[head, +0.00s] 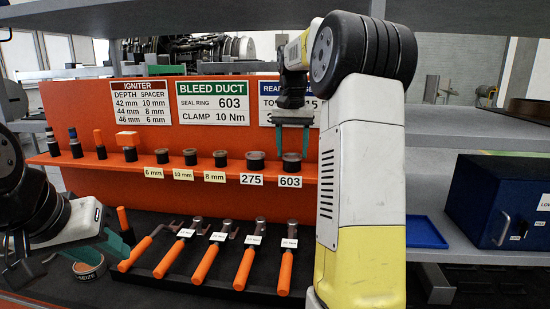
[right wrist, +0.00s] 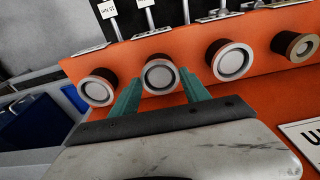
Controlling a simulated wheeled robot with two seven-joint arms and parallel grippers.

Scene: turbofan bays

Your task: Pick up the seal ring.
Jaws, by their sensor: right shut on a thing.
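The 603 seal ring (head: 291,158) is a dark short cylinder with a pale rim, at its 603 label on the orange shelf. It also shows in the right wrist view (right wrist: 160,75) as a silver-rimmed disc. My right gripper (head: 291,152) comes down from above, its teal fingers on both sides of this ring. It is shut on the ring, which is level with its neighbour, the 275 ring (head: 255,160). My left gripper (head: 98,250) is low at the left, away from the rings; its jaw opening is unclear.
Spacers (head: 190,157) stand in a row left of the rings. Orange-handled tools (head: 245,268) lie in a rack below. A tape roll (head: 89,271) is beside my left gripper. A blue tray (head: 424,232) and a blue box (head: 500,202) are at the right. My right arm hides the shelf's right end.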

